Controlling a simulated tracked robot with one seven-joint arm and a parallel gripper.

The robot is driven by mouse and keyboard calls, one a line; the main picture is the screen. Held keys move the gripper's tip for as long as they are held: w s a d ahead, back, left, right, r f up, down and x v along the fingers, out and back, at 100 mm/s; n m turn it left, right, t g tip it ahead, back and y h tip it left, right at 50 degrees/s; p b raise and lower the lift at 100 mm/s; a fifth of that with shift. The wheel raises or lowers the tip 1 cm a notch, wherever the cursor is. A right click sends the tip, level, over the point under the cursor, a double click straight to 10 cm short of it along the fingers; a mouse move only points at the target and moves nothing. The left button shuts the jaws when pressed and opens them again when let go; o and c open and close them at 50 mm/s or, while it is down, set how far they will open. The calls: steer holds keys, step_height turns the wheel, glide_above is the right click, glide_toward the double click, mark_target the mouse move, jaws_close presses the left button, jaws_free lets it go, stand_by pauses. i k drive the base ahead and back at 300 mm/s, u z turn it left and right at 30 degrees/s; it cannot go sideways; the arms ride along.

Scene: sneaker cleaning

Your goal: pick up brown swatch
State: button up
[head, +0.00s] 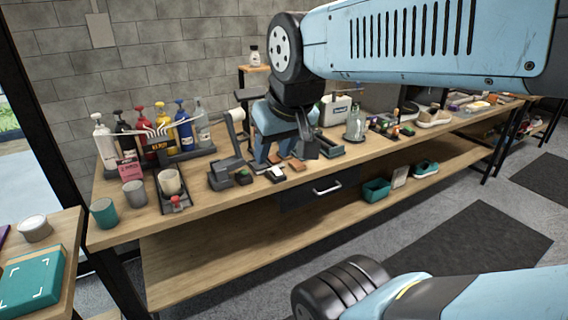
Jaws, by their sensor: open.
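A small brown piece, which looks like the brown swatch (297,165), lies near the front edge of the wooden workbench (240,208). My gripper (275,157) points down over the bench, just behind and to the left of the brown piece. The brown piece appears outside the fingers. The exact height of the fingertips above the bench is hard to tell.
A small black-and-white item (275,173) lies left of the brown piece. A dark stand (230,165) is further left, and a black tray (345,147) and a glass bottle (355,124) are to the right. Pump bottles (160,128) stand at the back left.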

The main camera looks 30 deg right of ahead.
mark_target(297, 165)
steer(key=z, duration=0.8)
steer(key=i, duration=0.8)
steer(key=z, duration=0.85)
